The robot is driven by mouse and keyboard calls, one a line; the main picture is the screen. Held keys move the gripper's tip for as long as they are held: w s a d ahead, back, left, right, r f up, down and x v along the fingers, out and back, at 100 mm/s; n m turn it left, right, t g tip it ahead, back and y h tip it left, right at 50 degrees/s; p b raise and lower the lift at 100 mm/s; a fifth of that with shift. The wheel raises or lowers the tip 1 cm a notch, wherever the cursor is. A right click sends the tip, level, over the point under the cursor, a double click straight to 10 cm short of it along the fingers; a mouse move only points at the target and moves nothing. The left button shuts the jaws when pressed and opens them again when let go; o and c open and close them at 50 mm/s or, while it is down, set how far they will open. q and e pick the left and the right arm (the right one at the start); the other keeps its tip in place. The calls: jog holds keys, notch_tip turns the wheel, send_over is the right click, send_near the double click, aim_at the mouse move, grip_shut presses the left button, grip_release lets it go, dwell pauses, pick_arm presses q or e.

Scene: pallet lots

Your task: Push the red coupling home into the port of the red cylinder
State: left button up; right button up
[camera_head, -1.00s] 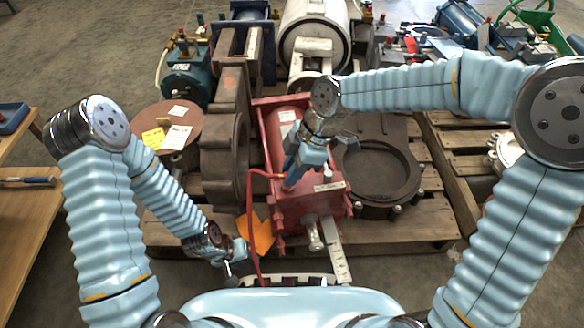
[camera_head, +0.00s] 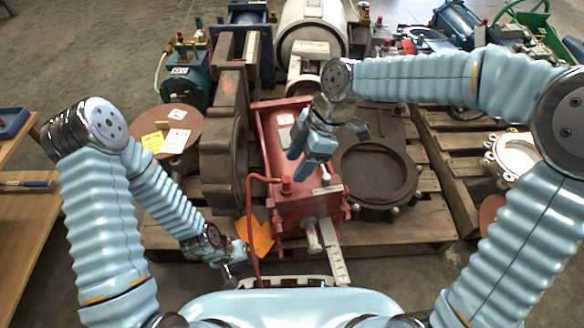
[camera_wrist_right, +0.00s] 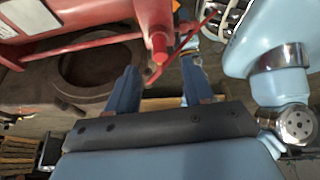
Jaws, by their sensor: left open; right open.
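The red cylinder (camera_head: 284,137) lies on the pallet, its near end towards me. The red coupling (camera_head: 287,184) stands upright on top of its near part, with a red hose (camera_head: 252,215) leading left and down. In the head view the coupling appears to sit on the port; the port mouth is hidden, so I cannot tell how deep it is. In the right wrist view the coupling (camera_wrist_right: 159,47) shows beyond the fingers. My right gripper (camera_head: 304,164) is open and empty, above and apart from the coupling. My left gripper (camera_head: 238,265) is open, low beside the hose.
An orange tag (camera_head: 262,238) lies left of the cylinder's near end. A dark ring-shaped casting (camera_head: 378,203) sits close on its right, a brown flanged housing (camera_head: 222,150) on its left. A wooden table (camera_head: 30,225) stands at the far left.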

jog(key=p+v, duration=0.1)
jog(key=v, duration=0.8)
jog(key=shift+p, duration=0.35)
